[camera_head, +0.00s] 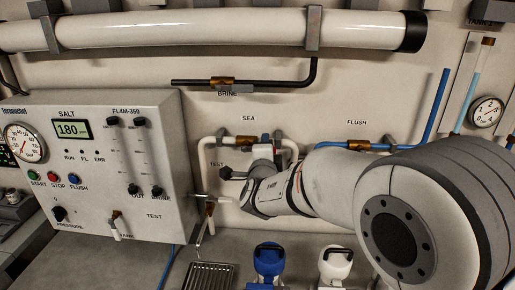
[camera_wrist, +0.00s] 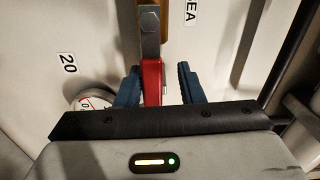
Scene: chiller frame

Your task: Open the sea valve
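The sea valve's lever shows in the wrist view, with a red grip (camera_wrist: 153,80) and a grey metal upper part (camera_wrist: 149,30). A brass-coloured part (camera_wrist: 165,22) shows behind the lever, running roughly the same way. My gripper (camera_wrist: 158,82) has its two blue fingers on either side of the red grip. There is a clear gap to the right finger; whether the left finger touches the grip I cannot tell. In the head view my gripper (camera_head: 272,137) is just below the SEA label (camera_head: 248,118), and my arm and gripper hide most of the valve.
A control panel (camera_head: 100,150) stands at the left. Brass valves sit at BRINE (camera_head: 221,83) and FLUSH (camera_head: 358,145). A large white tube (camera_head: 200,28) crosses above. Blue (camera_head: 269,262) and white (camera_head: 336,262) fittings stand below my arm. A gauge (camera_wrist: 90,100) is near the left finger.

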